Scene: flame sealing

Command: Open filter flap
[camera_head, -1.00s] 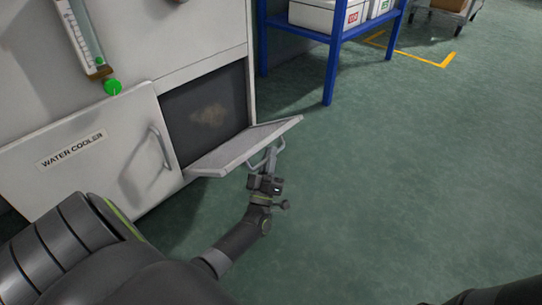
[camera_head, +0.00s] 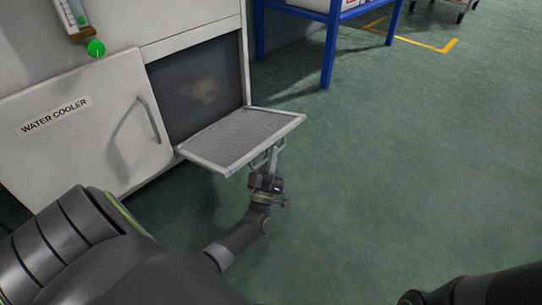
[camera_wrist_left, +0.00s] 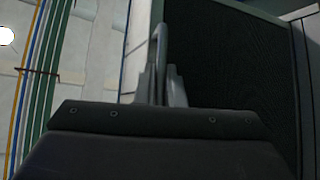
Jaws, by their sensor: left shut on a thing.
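The filter flap (camera_head: 242,137) is a pale-framed panel with a grey mesh inner face. It is hinged at the bottom of a dark opening (camera_head: 203,92) in the white cabinet and is tilted far down, close to level. My left gripper (camera_head: 270,165) is shut on the flap's handle (camera_head: 261,158) at its outer edge, below the panel. In the left wrist view, my left gripper's fingers (camera_wrist_left: 162,85) close around the handle bar (camera_wrist_left: 160,45). My right gripper is not clearly in view; only a dark arm part shows at the lower right.
The white cabinet carries a "WATER COOLER" door (camera_head: 75,125) with its own handle, left of the opening. A green knob (camera_head: 95,48) and gauge sit above it. A blue rack (camera_head: 330,45) stands behind. The green floor (camera_head: 420,150) to the right is clear.

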